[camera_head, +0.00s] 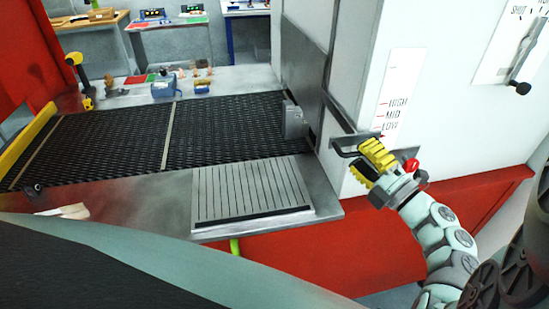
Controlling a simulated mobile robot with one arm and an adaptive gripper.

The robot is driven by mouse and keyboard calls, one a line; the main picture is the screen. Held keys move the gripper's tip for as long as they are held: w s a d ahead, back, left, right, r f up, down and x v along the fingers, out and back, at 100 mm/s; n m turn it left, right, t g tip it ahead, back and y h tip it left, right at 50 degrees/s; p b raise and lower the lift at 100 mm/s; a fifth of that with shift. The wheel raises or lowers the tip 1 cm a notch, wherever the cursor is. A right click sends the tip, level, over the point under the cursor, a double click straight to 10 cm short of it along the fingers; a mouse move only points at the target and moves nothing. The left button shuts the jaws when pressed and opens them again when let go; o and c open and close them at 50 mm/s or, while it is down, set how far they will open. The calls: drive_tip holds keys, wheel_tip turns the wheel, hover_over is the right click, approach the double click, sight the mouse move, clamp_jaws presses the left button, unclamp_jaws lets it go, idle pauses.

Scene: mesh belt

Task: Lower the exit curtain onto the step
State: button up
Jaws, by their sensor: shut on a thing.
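My gripper (376,160), with yellow ribbed fingers, is at the corner of the white housing. It is shut on a dark metal handle (347,141), which juts from the housing's edge just below the LOW mark of a scale (396,108) reading HIGH, MID, LOW. The fingers hide part of the handle. A grey metal panel (310,72), which seems to be the exit curtain, covers the housing's belt-side face. Its lower edge is partly hidden, so I cannot tell whether it touches anything.
The black mesh belt (225,128) runs left from the housing. A small metal bracket (292,119) stands at its right end. A blue box (164,86) and small items sit behind it. A red knob (411,165) shows beside my gripper. A black-knobbed lever (522,87) is upper right.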

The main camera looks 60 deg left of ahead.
drive_tip(key=shift+s+f, duration=0.1)
drive_tip(key=shift+f, duration=0.4)
idle(0.4)
drive_tip(key=o, duration=0.4)
drive_tip(key=shift+s, duration=0.1)
drive_tip(key=shift+d, duration=0.1)
drive_tip(key=shift+d+f+b, duration=0.45)
drive_tip(key=shift+d+b, duration=0.3)
drive_tip(key=shift+d, duration=2.25)
drive_tip(key=shift+d+f+b, duration=0.4)
drive_tip(key=shift+d+b, duration=0.35)
drive_tip(key=shift+d, duration=2.25)
drive_tip(key=shift+d+f+b, duration=0.45)
drive_tip(key=shift+d+b, duration=0.3)
drive_tip(key=shift+d, duration=2.25)
drive_tip(key=shift+f+b, duration=0.15)
drive_tip(key=shift+b, duration=0.2)
